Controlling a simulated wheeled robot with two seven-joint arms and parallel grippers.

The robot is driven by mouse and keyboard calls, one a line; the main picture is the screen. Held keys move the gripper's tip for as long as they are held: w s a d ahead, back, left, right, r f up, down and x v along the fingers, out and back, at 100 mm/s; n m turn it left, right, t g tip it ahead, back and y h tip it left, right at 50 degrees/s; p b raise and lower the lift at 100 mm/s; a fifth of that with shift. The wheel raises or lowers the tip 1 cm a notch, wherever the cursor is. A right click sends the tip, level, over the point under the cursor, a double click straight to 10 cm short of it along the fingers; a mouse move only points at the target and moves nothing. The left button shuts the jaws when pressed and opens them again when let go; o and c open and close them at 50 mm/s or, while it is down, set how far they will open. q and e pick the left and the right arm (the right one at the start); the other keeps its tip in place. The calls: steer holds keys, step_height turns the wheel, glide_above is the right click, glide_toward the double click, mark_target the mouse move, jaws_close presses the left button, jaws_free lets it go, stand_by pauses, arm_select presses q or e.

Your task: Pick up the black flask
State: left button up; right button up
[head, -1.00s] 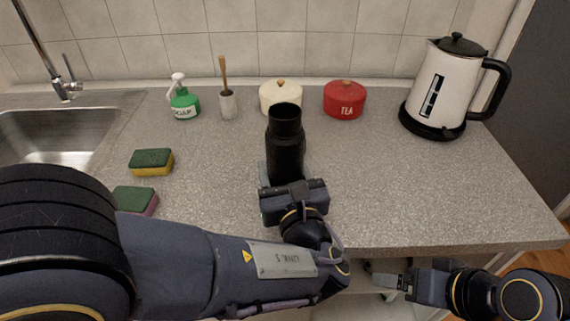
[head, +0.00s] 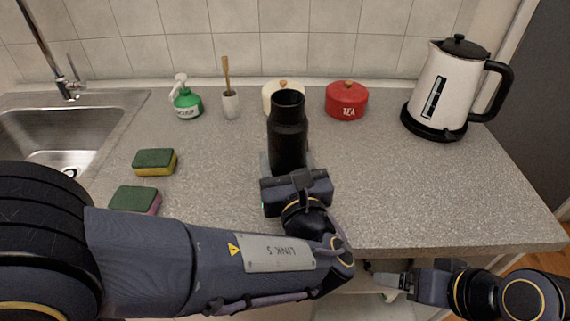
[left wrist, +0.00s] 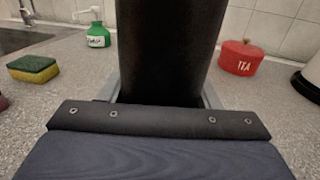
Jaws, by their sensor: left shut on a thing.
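The black flask (head: 288,132) stands upright with its open mouth up, near the middle of the counter in the head view. It fills the centre of the left wrist view (left wrist: 168,50). My left gripper (head: 287,165) is shut on the flask's lower part, with a finger on each side of it. The flask's base is hidden behind the gripper, so I cannot tell whether it touches the counter. My right gripper (head: 388,279) is low at the counter's front edge, away from the flask; its finger gap does not show clearly.
Behind the flask stand a cream pot (head: 270,92), a red tea pot (head: 346,101), a brush holder (head: 230,106) and a green soap bottle (head: 187,104). Two sponges (head: 154,162) lie left, near the sink (head: 60,135). A kettle (head: 440,95) stands right. The counter right of the flask is clear.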

arm_select(q)
steer(key=s+r, duration=0.1)
steer(key=r, duration=0.1)
steer(key=s+r+p, duration=0.1)
steer(key=s+r, duration=0.3)
steer(key=shift+r, duration=0.35)
steer(key=p, duration=0.1)
glide_toward(284, 150)
steer(key=shift+w+a+r, duration=0.1)
steer(key=shift+a+r, duration=0.45)
steer(key=shift+r, duration=0.35)
steer(key=shift+w+a+r, duration=0.15)
steer(key=shift+a+r, duration=0.45)
steer(key=shift+r, duration=0.35)
